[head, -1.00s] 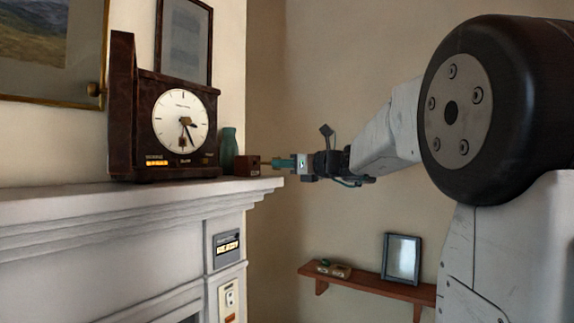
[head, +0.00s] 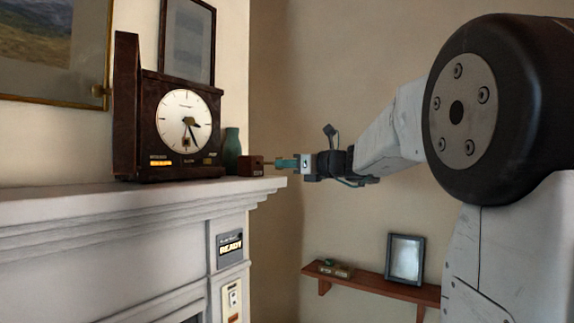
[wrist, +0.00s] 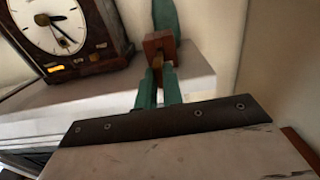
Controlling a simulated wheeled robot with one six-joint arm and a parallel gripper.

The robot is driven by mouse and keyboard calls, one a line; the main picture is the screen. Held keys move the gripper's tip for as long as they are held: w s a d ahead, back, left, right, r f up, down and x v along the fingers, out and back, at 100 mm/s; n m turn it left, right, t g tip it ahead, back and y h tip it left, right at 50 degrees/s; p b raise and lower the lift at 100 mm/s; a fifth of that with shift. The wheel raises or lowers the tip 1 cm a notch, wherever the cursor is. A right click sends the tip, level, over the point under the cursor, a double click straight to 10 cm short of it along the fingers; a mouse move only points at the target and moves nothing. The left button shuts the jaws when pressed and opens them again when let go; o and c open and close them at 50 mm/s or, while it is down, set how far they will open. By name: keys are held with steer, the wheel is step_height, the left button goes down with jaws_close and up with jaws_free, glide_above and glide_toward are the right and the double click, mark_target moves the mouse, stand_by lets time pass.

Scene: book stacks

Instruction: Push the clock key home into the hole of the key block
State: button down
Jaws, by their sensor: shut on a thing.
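The key block (head: 250,166) is a small brown block near the right end of the mantel shelf. In the wrist view the block (wrist: 159,42) is straight ahead of my fingertips. My gripper (head: 287,163) has teal fingers; in the wrist view they are closed around the brass clock key (wrist: 157,68). A thin length of key shaft (head: 269,163) shows between the fingertips and the block in the head view. The key reaches the block's near face; the hole is hidden, so I cannot tell how deep the tip sits.
A dark clock (head: 184,122) stands on the mantel shelf (head: 100,192), left of the block. A teal vase (head: 231,150) stands close behind the block. A panel (head: 230,246) below reads READY. A low wall shelf (head: 375,282) holds a frame (head: 405,259).

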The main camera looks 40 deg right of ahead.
mark_target(271, 163)
steer(key=shift+x, duration=2.6)
steer(key=c, duration=1.5)
jaws_free()
steer(key=shift+o, duration=0.2)
steer(key=v, duration=0.7)
steer(key=shift+s, duration=0.35)
steer(key=shift+d, duration=0.1)
